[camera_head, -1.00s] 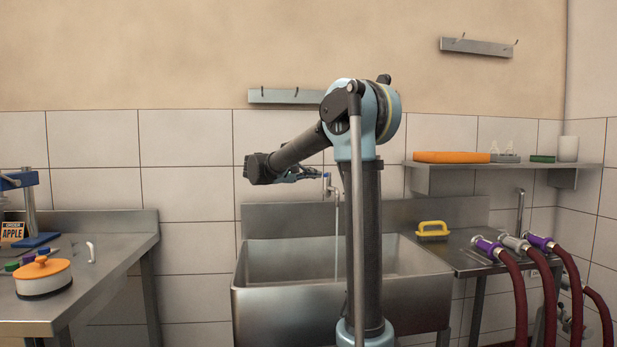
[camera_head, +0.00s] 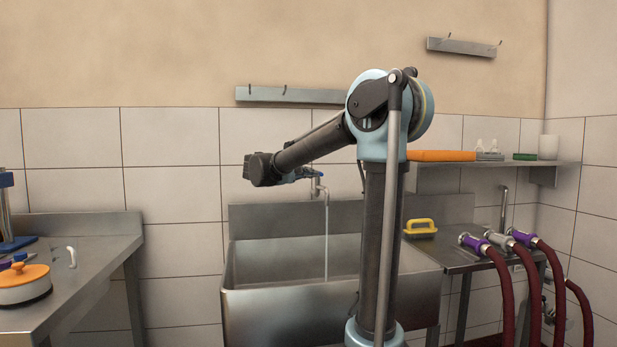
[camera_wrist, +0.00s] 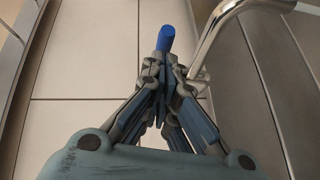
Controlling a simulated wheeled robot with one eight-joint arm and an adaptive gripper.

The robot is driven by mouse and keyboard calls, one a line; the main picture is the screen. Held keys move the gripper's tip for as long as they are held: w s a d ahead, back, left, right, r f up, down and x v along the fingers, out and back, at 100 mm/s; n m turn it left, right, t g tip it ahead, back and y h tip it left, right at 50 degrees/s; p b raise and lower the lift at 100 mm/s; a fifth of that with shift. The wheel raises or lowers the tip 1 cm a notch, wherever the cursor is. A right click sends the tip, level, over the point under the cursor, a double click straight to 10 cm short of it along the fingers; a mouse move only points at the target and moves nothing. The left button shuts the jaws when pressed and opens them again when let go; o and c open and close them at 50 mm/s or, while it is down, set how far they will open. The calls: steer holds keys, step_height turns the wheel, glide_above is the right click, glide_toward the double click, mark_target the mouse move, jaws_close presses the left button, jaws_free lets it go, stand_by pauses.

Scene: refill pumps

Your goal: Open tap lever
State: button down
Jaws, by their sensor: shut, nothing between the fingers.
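The tap (camera_head: 317,186) stands at the back of the sink against the tiled wall. In the wrist view its curved chrome spout (camera_wrist: 212,38) is at the upper right, and its blue lever (camera_wrist: 166,38) points up just beyond my fingertips. My gripper (camera_wrist: 160,66) is shut and empty, with its tips right at the lever's near end; I cannot tell whether they touch. In the head view my gripper (camera_head: 303,174) is small, beside the tap's top. A thin pale vertical streak (camera_head: 326,240) runs from the tap into the sink and looks like water.
The steel sink (camera_head: 250,300) lies below my arm. A left counter (camera_head: 100,262) holds an orange-lidded pot (camera_head: 24,284). A yellow-handled item (camera_head: 420,228) and hose ends (camera_head: 485,243) lie on the right counter. A wall shelf (camera_head: 500,165) is above them.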

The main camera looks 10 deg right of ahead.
steer(key=w+a+v, duration=0.1)
steer(key=v, duration=1.2)
steer(key=s+d+f+m+g+y, duration=0.2)
steer(key=s+d+f+g+y, duration=0.35)
steer(key=s+d+f, duration=1.2)
steer(key=s+a+f+m+g+y, duration=0.1)
steer(key=s+f+y, duration=0.2)
steer(key=s+f, duration=0.6)
steer(key=s+a+f+m+g+y, duration=0.1)
steer(key=s+f+y, duration=0.3)
steer(key=s+f, duration=0.4)
step_height(320, 180, down, 6)
steer(key=shift+s+r+m, duration=0.25)
steer(key=shift+s+m, duration=0.15)
steer(key=shift+m, duration=0.4)
